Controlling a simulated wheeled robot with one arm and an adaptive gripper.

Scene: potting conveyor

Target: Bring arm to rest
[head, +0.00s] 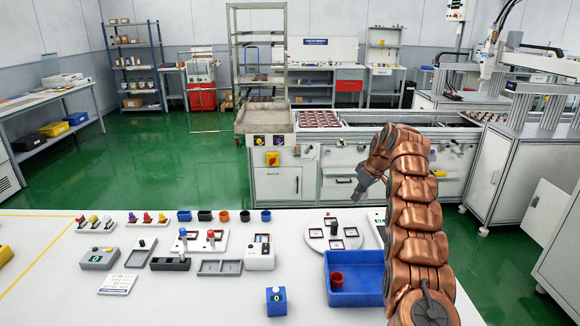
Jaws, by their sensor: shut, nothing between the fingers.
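My copper-coloured arm rises at the right of the head view and bends over at the top. My gripper (363,187) points down and left, in the air in front of the conveyor cabinet and beyond the table's far edge. Its fingers look small and dark, closed together, with nothing seen in them. Below it in the picture is the white table (190,300). A round white plate (322,242) with dark square recesses lies below and left of my gripper.
A blue tray (365,299) holding a dark red cup (337,281) sits beside my arm. A blue box with a green display (277,301) stands left of it. Several fixtures and small cups fill the table's middle. The conveyor (385,121) stands behind; green floor (150,150) is open at left.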

